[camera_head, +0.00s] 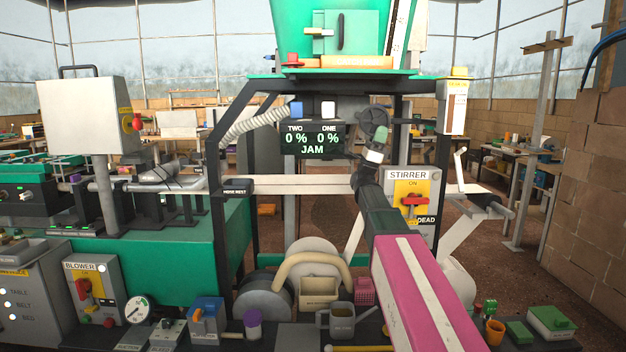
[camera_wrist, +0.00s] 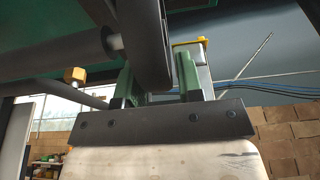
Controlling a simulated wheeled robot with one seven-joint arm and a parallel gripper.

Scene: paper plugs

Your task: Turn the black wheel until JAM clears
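My gripper (camera_head: 377,150) is raised at the wheel's lower edge in the head view. In the wrist view, the black wheel's rim (camera_wrist: 150,40) comes down between the two green fingers of my gripper (camera_wrist: 156,62). The fingers stand apart, one on each side of the rim. A small gap seems to show at the right finger; contact at the left cannot be told.
The STIRRER panel (camera_head: 412,205) with a red switch stands right of my arm. A white hose (camera_head: 258,120) and black frame posts are to the left. A brass nut (camera_wrist: 75,75) is left of the fingers. The counter below holds a grey mug (camera_head: 342,320) and switch boxes.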

